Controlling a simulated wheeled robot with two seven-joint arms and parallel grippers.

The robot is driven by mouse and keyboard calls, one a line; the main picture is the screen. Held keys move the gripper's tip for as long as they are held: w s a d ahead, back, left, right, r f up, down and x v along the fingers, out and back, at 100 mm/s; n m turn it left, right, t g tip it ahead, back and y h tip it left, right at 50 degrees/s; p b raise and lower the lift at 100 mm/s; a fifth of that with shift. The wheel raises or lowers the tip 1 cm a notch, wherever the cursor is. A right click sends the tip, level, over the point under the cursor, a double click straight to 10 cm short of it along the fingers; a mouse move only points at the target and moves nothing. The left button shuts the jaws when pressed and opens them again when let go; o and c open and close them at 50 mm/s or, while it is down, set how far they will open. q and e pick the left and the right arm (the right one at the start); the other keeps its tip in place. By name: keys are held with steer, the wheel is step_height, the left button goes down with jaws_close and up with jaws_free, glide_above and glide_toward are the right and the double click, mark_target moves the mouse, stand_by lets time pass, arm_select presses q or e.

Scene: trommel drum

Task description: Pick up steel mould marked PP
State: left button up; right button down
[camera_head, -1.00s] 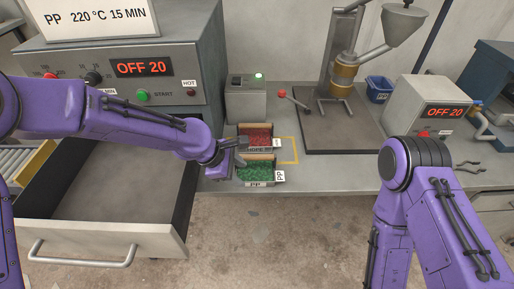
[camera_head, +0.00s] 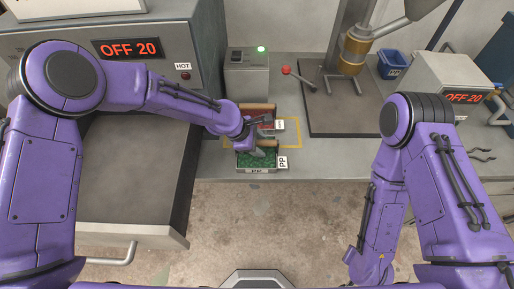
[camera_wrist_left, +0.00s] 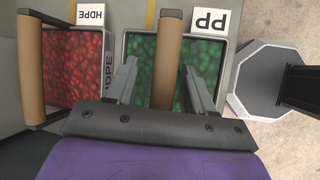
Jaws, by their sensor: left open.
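The steel mould marked PP (camera_head: 258,170) is a small open box of green granules at the bench's front edge. It also shows in the wrist view (camera_wrist_left: 221,65), with a white PP tag and a brown cylindrical handle across its top. My left gripper (camera_head: 261,143) is over this mould. In the wrist view its two fingers (camera_wrist_left: 159,78) stand apart on either side of the brown handle, with gaps visible, pointing down toward the granules. My right arm shows at the right, but its gripper is out of frame.
A matching HDPE mould (camera_wrist_left: 73,70) with red granules sits directly beside the PP one. A grey box with a green light (camera_head: 247,75) and a red-knobbed lever (camera_head: 287,71) stand behind. An open drawer (camera_head: 140,195) lies left. The bench to the right is clear (camera_head: 335,158).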

arm_select(q)
steer(key=shift+d+f, duration=0.15)
steer(key=shift+f, duration=0.05)
steer(key=shift+s, duration=0.1)
steer(key=shift+f, duration=0.2)
stand_by(0.4)
jaws_close()
